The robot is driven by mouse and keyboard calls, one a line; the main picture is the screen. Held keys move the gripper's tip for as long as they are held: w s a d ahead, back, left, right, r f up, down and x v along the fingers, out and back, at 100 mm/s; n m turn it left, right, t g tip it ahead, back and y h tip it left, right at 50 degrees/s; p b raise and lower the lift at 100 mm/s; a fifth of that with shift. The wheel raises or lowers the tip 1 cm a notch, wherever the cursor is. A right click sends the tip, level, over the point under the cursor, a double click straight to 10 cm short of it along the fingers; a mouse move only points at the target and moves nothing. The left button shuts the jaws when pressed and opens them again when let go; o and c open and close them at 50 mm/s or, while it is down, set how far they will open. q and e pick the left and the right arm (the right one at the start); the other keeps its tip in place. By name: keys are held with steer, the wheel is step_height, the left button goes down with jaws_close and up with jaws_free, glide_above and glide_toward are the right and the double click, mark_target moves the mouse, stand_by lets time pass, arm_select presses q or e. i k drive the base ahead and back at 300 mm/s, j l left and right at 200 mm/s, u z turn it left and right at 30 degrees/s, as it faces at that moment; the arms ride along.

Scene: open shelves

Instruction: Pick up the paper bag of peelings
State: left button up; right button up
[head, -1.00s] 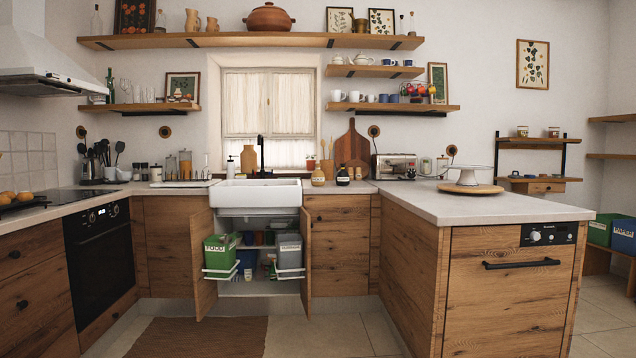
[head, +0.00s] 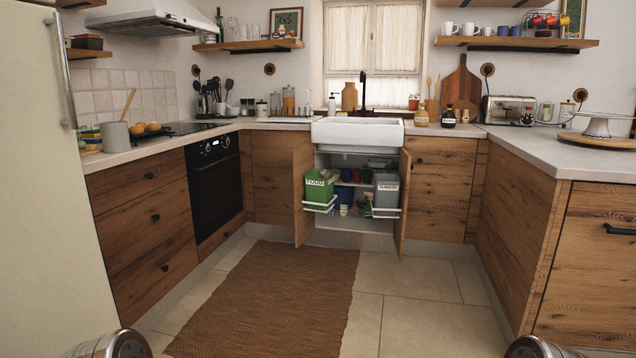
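I cannot make out a paper bag of peelings in the head view. A green bin marked FOOD (head: 318,187) hangs on a white rack inside the open left door of the sink cabinet. A grey bin (head: 386,190) with a label too small to read hangs on the right door. What lies inside either bin is hard to tell. Rounded metal parts of my two arms show at the bottom edge, left and right. Neither gripper is in view.
Both sink cabinet doors, left (head: 303,188) and right (head: 402,200), stand open under the white sink (head: 357,133). A brown rug (head: 270,295) lies on clear floor before them. A pale fridge (head: 45,190) stands close at left; the counter end (head: 580,260) is at right.

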mark_target(421, 118)
steer(key=i+l+z, duration=0.15)
steer(key=i, duration=0.35)
steer(key=i+z, duration=0.15)
steer(key=i, duration=0.4)
steer(key=i+z, duration=0.15)
steer(key=i, duration=0.35)
steer(key=i+j+z, duration=0.15)
steer(key=i, duration=0.35)
steer(key=i+j+z, duration=0.15)
steer(key=i, duration=0.4)
steer(key=i+j+z, duration=0.15)
steer(key=i, duration=0.35)
